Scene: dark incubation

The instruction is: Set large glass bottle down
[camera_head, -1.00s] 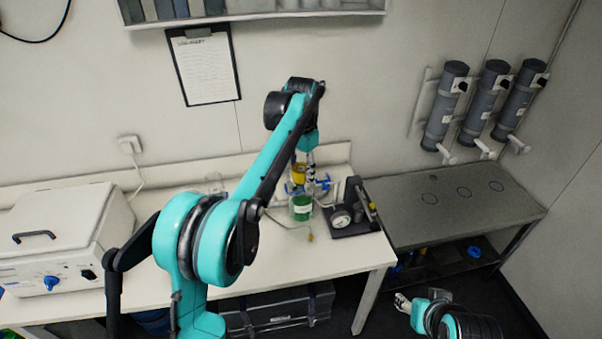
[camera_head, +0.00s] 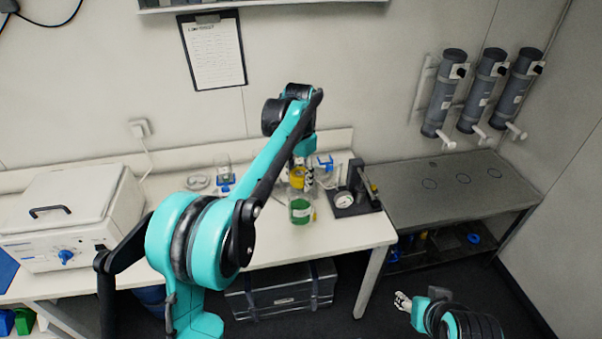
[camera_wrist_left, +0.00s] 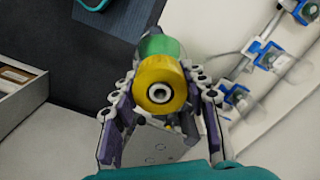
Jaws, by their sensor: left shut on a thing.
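The large glass bottle has a yellow cap and green contents; its green lower part (camera_head: 300,211) shows over the white bench (camera_head: 345,236) in the head view. My left gripper (camera_head: 303,177) comes down from above and is shut around the bottle near its cap. In the left wrist view the yellow cap (camera_wrist_left: 160,84) sits between the two fingers, with the green body (camera_wrist_left: 158,47) beyond it. The bottle looks roughly upright; I cannot tell whether its base touches the bench. My right gripper (camera_head: 402,301) is low at the right, away from the bench, too small to read.
A dark device with a round dial (camera_head: 343,199) stands close to the bottle's right. A white lidded box (camera_head: 75,215) fills the bench's left part. A grey side table (camera_head: 450,195) is clear on top.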

